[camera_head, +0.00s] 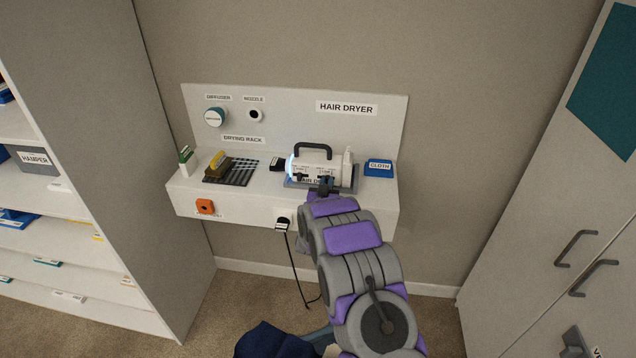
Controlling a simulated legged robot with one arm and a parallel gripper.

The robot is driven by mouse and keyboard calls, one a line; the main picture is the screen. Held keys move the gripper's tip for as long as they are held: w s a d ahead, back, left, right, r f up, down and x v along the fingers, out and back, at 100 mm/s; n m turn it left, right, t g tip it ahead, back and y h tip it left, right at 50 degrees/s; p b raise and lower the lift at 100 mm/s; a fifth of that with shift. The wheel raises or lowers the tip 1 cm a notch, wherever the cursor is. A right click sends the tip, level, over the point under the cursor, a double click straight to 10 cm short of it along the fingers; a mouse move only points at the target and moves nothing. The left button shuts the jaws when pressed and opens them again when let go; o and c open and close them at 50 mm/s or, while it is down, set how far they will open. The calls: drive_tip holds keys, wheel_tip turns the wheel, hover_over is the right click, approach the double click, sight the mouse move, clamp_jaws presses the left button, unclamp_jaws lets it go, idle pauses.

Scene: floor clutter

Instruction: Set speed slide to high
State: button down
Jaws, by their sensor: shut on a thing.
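The white hair dryer (334,168) with a dark top handle lies on its side on a blue-grey base on the wall shelf. A pale blue glow shows at its left end. My gripper (326,183) is at the dryer's lower front side, shut on a small part there that appears to be the speed slide. The slide itself and its setting are too small and covered by my gripper to make out. My purple and grey arm reaches up to it from below.
A blue cloth box (378,168) stands right of the dryer. A drying rack (232,171) with a brush and a small bottle (187,160) are to its left. A black plug and cable (283,224) hang at the shelf front. Cabinets stand on both sides.

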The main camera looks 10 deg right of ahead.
drive_tip(key=shift+s+d, duration=0.25)
drive_tip(key=shift+d, duration=0.5)
drive_tip(key=c, duration=1.1)
unclamp_jaws()
drive_tip(key=shift+a, duration=0.1)
drive_tip(key=p+v, duration=0.3)
drive_tip(key=v, duration=1.4)
drive_tip(key=shift+s+a, duration=0.1)
